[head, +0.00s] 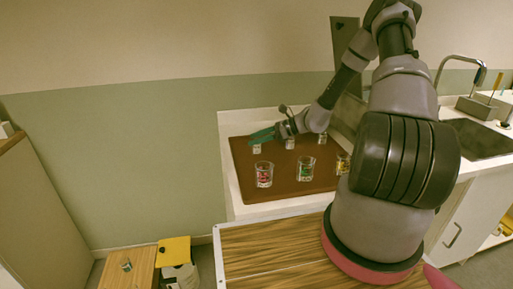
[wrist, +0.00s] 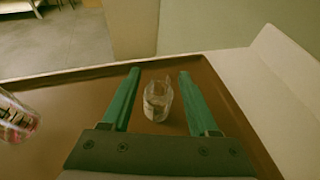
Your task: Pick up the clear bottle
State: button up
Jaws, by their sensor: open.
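The clear bottle (wrist: 157,101) stands on the brown tray (wrist: 65,76) in the wrist view, between and a little ahead of the two green fingers of my gripper (wrist: 158,80). My gripper is open, with a gap on each side of the bottle and no visible contact. In the head view my gripper (head: 262,134) is at the back left of the tray (head: 240,160). A small clear bottle (head: 257,147) shows just below the fingers there, partly covered by them.
A red-marked glass (head: 264,175) and a green-marked glass (head: 305,169) stand in the front row. A yellow-marked one (head: 343,163) is partly hidden by my arm. Two more stand behind, near my wrist. The red-marked one also shows at the wrist view's left edge (wrist: 17,117).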

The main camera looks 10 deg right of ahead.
grip_shut()
dwell(0.4)
